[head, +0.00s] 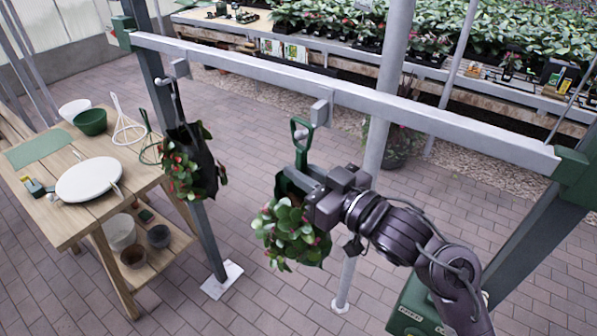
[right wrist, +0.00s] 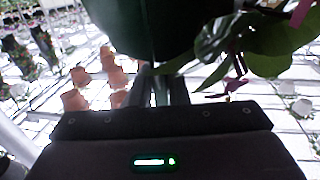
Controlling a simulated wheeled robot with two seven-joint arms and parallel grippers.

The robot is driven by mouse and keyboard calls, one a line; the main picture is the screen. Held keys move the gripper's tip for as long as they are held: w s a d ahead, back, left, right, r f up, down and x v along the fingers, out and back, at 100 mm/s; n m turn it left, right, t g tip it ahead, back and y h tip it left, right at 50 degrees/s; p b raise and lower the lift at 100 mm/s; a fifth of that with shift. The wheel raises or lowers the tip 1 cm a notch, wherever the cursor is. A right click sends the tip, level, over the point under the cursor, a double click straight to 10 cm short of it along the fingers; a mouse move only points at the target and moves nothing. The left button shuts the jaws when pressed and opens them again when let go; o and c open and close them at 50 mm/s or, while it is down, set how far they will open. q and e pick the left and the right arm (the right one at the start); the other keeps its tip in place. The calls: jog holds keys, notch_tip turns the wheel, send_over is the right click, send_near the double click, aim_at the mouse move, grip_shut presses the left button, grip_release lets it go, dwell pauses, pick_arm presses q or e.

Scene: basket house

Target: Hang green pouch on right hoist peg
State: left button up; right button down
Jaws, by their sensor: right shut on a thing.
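The green pouch (head: 288,186), full of leafy plants with some red, hangs upright below the crossbar in the head view. My right gripper (head: 308,188) is shut on it from the right, near its top. Its green handle loop (head: 301,150) stands up at the right hoist peg (head: 299,134); the peg's pale tip shows inside the loop's opening. I cannot tell whether the loop bears on the peg. In the right wrist view, the pouch's dark green side (right wrist: 140,25) fills the top, with the fingers (right wrist: 165,85) against it. My left gripper is not in view.
A dark planted pouch (head: 202,165) hangs from the left peg. The crossbar (head: 400,108) runs above, with posts at both ends. A wooden table (head: 62,215) with bowls and a white plate (head: 90,180) stands at left. Brick floor (head: 245,240) lies open between.

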jog(key=shift+w+d+r, duration=0.15)
jog(key=shift+w+r, duration=0.05)
jog(key=shift+w+d, duration=0.1)
jog(key=shift+w+d+p, duration=0.4)
jog(key=shift+w+p, duration=0.05)
jog(key=shift+w, duration=0.05)
dwell(0.6)
jog(key=shift+f, duration=0.25)
jog(key=shift+w+f+b, duration=0.1)
jog(key=shift+f+b, duration=0.2)
jog(key=shift+f, duration=0.25)
dwell(0.4)
